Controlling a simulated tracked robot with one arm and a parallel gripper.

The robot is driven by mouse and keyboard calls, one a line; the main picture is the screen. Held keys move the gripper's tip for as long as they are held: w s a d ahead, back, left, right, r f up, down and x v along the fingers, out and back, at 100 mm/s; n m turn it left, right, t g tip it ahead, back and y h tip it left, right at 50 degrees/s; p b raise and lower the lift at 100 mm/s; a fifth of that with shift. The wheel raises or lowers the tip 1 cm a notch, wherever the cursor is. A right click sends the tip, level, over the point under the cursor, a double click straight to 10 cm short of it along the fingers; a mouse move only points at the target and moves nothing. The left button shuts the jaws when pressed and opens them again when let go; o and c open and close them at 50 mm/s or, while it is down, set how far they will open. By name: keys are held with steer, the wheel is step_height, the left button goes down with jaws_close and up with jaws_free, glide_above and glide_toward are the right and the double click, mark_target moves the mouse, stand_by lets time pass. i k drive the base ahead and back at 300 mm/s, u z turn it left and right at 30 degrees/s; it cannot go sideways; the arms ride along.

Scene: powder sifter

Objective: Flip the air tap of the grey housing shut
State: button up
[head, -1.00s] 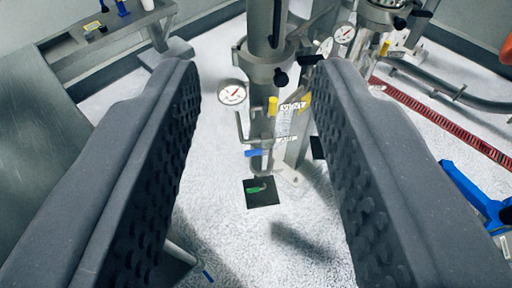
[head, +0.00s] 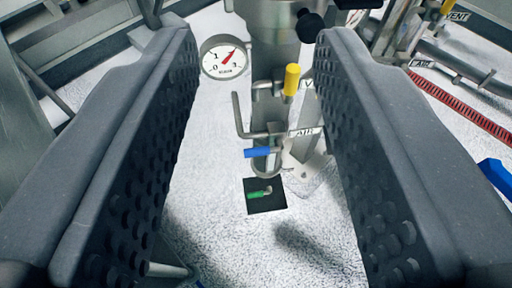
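The grey housing (head: 268,20) stands upright at the top centre of the head view. Its air tap is a small valve with a blue handle (head: 258,153), lying sideways below the housing next to an "AIR" label (head: 305,132). A yellow tap handle (head: 291,80) stands upright above it, by a partly hidden label. My gripper (head: 258,165) is open and empty. Its two dark padded fingers stand wide apart on either side of the blue handle, and neither appears to touch it.
A bent pipe (head: 241,118) rises beside the tap. A green handle (head: 259,193) shows at a black square on the floor. A red grating (head: 455,105) and more piping lie right.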

mark_target(258, 151)
steer(key=u, duration=0.15)
steer(key=k, duration=1.75)
steer(key=z, duration=0.45)
steer(key=i, duration=1.5)
steer(key=u, duration=0.05)
